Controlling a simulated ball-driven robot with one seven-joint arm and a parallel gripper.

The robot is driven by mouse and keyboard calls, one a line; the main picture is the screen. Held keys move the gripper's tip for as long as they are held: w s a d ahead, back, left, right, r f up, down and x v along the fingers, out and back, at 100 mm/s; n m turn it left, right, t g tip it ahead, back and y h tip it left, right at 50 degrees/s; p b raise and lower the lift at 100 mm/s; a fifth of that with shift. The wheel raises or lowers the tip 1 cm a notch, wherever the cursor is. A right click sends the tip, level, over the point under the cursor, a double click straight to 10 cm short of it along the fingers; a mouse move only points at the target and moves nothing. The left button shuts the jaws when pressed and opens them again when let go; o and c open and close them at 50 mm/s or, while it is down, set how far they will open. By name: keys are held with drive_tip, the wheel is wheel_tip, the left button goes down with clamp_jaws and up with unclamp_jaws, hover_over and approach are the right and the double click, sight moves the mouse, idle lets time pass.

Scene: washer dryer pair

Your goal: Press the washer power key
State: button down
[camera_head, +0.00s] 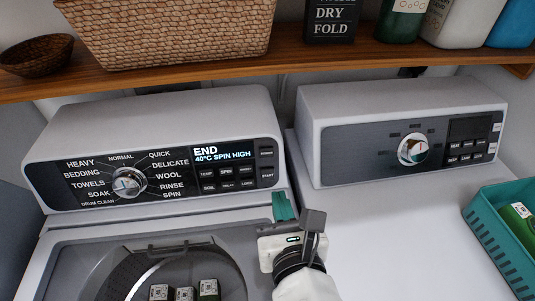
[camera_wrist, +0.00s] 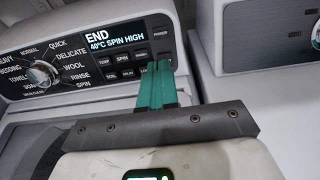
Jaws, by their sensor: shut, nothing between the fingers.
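The washer panel (camera_head: 150,160) is at the left in the head view, with a dial and a lit display (camera_head: 222,155) reading "END 40°C SPIN HIGH". The power key (camera_head: 266,153) is the upper key at the panel's right end, above the start key (camera_head: 267,175). In the wrist view the power key (camera_wrist: 162,31) shows above my fingertips. My gripper (camera_head: 283,199) has teal fingers, shut and empty, in front of the panel's lower right corner.
The dryer (camera_head: 400,130) stands to the right, with a gap between the machines. A wooden shelf (camera_head: 180,76) with baskets and bottles hangs above. A teal basket (camera_head: 505,240) sits at the right.

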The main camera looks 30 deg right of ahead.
sight(266, 151)
drive_tip(key=p+x, duration=0.1)
drive_tip(key=x, duration=1.3)
drive_tip(key=shift+p, duration=0.3)
drive_tip(key=shift+w+d+p, duration=0.2)
drive_tip(key=shift+w+p, duration=0.4)
drive_tip(key=shift+p, duration=0.25)
drive_tip(key=shift+w, duration=0.1)
